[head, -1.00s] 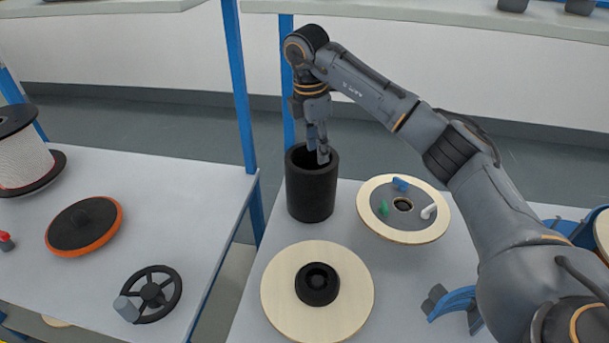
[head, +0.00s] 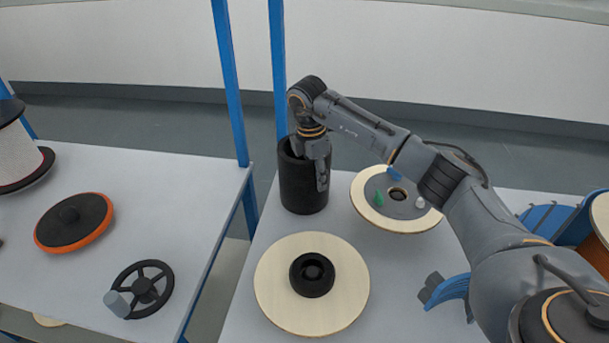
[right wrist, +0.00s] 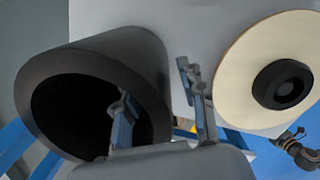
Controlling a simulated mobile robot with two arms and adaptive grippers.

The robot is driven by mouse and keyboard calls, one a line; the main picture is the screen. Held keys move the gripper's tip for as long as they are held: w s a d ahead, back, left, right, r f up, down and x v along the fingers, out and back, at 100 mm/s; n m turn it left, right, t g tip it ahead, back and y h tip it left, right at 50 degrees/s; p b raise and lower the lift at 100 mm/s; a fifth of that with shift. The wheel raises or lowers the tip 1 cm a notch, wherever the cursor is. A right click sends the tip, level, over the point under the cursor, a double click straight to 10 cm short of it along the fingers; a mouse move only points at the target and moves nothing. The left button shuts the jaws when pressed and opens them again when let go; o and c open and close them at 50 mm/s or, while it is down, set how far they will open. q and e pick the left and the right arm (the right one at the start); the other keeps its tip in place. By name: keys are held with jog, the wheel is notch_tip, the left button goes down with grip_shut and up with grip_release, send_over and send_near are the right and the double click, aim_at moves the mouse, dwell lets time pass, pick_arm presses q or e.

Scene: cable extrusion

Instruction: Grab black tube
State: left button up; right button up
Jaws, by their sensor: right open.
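The black tube (head: 299,196) stands upright near the far left corner of the right table. It is hollow, and its dark open end fills the left of the right wrist view (right wrist: 45,75). My right gripper (head: 312,167) is open at the tube's rim. One finger reaches into the opening and the other is outside the wall, on the right side. In the right wrist view the tube wall lies between the two fingers (right wrist: 157,97). Contact with the wall cannot be told. My left gripper is not in view.
A wooden disc with a black hub (head: 268,290) lies in front of the tube. Another disc with small coloured parts (head: 373,215) is to its right. Blue posts (head: 278,70) rise behind. The left table (head: 140,215) holds an orange-rimmed disc (head: 75,222) and a handwheel (head: 143,289).

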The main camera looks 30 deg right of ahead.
grip_shut()
dwell(0.4)
